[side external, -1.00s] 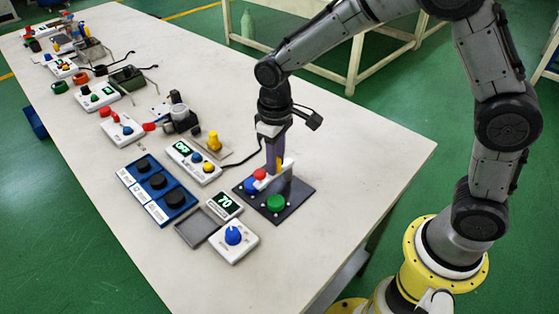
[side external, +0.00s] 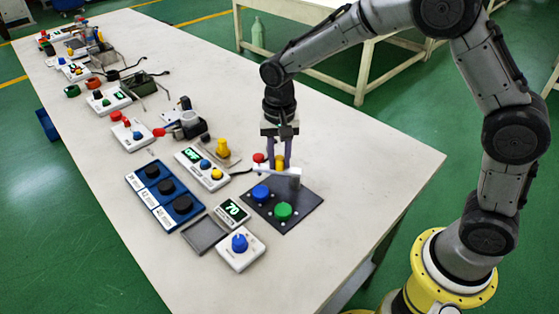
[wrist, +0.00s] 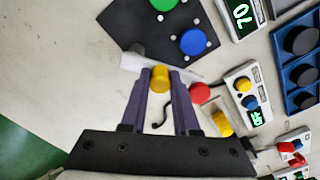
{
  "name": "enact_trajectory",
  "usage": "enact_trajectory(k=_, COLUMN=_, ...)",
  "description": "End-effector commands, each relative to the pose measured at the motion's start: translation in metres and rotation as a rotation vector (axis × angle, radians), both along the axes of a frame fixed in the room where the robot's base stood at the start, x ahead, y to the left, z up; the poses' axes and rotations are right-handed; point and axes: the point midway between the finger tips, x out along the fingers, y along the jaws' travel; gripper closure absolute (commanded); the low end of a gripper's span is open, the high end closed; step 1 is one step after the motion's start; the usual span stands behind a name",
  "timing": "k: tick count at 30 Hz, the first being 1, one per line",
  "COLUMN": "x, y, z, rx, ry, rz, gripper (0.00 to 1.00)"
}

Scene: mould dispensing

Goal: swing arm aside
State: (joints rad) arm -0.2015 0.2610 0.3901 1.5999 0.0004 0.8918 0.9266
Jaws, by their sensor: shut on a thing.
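The white swing arm (side external: 270,174) reaches from a pale post (side external: 294,177) at the back edge of a dark square plate (side external: 293,214) towards the left. It carries a yellow knob (wrist: 160,79) and has a red round part (side external: 258,158) by its outer end, also seen in the wrist view (wrist: 200,93). My gripper (side external: 280,158) points down, with its purple fingers shut on the yellow knob. A blue round piece (side external: 261,193) and a green one (side external: 283,211) sit uncovered on the plate, and the arm lies behind them.
A control box (side external: 206,169) with a lit display and a yellow-topped part (side external: 222,147) stand close left of the arm. A 70 display (side external: 232,211), a blue-knob box (side external: 240,248) and a blue tray (side external: 146,186) lie left. The table is clear to the right.

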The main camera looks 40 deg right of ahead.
Motion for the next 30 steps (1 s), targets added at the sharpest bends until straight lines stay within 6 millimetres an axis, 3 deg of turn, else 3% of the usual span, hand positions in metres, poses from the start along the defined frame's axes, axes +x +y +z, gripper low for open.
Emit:
enact_trajectory(k=15, x=0.009, y=-0.017, z=0.003, rx=0.001, ry=-0.01, rz=-0.446, gripper=1.0)
enact_trajectory(k=30, x=0.01, y=-0.024, z=0.003, rx=0.001, ry=-0.01, rz=-0.628, gripper=1.0)
